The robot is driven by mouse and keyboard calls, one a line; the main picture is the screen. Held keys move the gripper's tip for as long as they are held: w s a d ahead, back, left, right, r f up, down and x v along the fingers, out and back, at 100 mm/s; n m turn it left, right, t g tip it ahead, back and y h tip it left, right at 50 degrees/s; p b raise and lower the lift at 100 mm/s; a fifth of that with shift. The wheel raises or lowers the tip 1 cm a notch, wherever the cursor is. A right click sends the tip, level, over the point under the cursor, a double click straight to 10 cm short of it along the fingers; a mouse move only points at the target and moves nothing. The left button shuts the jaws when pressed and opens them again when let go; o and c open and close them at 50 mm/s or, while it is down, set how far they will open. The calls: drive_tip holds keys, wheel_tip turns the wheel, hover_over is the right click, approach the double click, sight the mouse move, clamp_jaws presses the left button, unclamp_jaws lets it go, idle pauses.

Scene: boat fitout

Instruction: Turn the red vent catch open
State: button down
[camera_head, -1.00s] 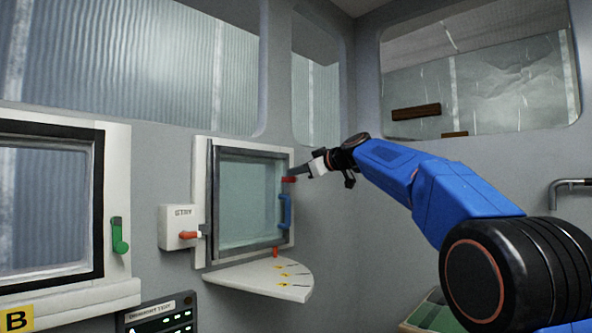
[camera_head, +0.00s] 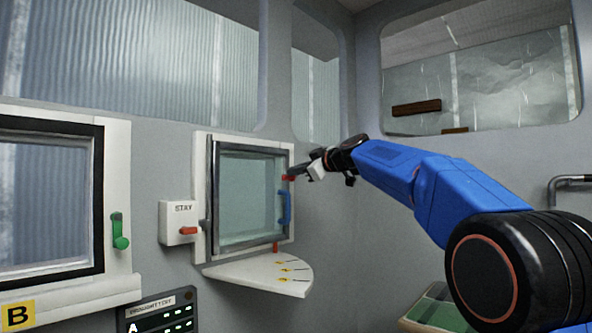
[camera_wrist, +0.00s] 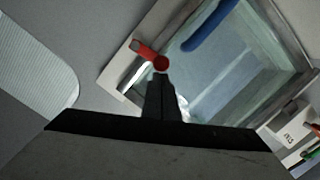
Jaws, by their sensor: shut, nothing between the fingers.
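The red vent catch (camera_head: 289,178) sits at the upper right of the small vent window's frame (camera_head: 214,200). In the wrist view the red catch (camera_wrist: 143,49) shows a round end and a short arm reaching across the pale frame. My gripper (camera_head: 294,173) is shut and empty, with its tips at the catch. In the wrist view the shut fingertips (camera_wrist: 160,77) lie just by the catch's round end; I cannot tell whether they touch. The vent pane looks closed. A second red catch (camera_head: 275,247) is at the lower right of the frame.
A blue handle (camera_head: 285,207) is on the vent's right side. A box marked STAY (camera_head: 176,212) with an orange-red lever (camera_head: 188,231) stands at its left. A white quarter-round shelf (camera_head: 255,275) juts out below. Another window with a green lever (camera_head: 120,232) is further left.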

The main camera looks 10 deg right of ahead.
drive_tip(key=shift+w+d+f+n, duration=0.1)
drive_tip(key=shift+f+n, duration=0.45)
drive_tip(key=shift+f, duration=0.5)
drive_tip(key=shift+d+f+n, duration=0.1)
drive_tip(key=shift+f+n, duration=0.45)
drive_tip(key=shift+f, duration=0.6)
drive_tip(key=shift+a, duration=0.15)
drive_tip(key=s+d+r, duration=0.2)
drive_tip(key=s, duration=0.9)
drive_tip(key=shift+s, duration=0.15)
